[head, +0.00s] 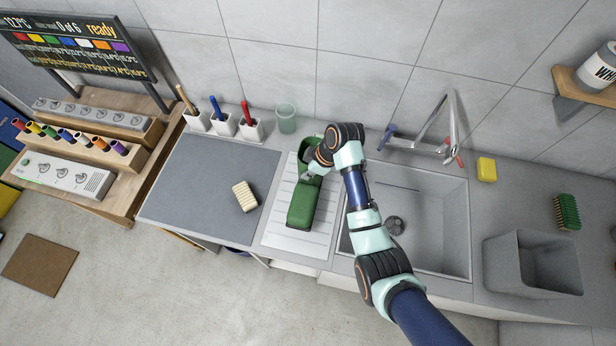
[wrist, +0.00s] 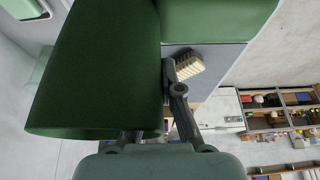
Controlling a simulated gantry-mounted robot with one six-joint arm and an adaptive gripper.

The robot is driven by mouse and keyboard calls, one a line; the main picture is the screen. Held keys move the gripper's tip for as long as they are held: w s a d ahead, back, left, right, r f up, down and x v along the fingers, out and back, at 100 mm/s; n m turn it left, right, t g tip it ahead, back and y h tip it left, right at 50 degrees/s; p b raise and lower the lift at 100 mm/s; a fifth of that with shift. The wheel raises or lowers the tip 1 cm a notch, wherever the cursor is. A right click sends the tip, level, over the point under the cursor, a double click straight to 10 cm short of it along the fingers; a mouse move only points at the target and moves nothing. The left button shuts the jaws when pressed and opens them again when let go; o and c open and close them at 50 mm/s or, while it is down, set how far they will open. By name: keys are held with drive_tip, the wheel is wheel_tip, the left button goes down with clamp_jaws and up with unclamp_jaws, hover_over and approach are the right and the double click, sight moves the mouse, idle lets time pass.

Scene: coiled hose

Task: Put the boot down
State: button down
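The green boot (head: 303,202) is over the white ribbed draining board (head: 278,235) left of the sink, its toe towards the front and its open top at the back. I cannot tell whether its sole touches the board. My gripper (head: 313,170) is at the boot's upper part, partly hidden by my arm. In the wrist view the boot (wrist: 95,75) fills the left and top. One finger shows against its right side; the other is hidden behind green. The gripper looks closed on the boot.
A cream brush (head: 244,196) lies on the grey mat (head: 200,190) to the left. Holders with handled brushes (head: 223,123) and a glass (head: 287,118) stand behind. The sink (head: 435,235) with its faucet (head: 452,130) is to the right. A grey bin (head: 530,265) stands further right.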

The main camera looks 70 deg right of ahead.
sight(303, 183)
drive_tip(key=shift+f, duration=1.8)
drive_tip(key=c, duration=1.8)
unclamp_jaws()
drive_tip(key=shift+f, duration=0.1)
drive_tip(key=o, duration=0.5)
drive_tip(key=shift+r, duration=0.3)
drive_tip(key=v, duration=1.2)
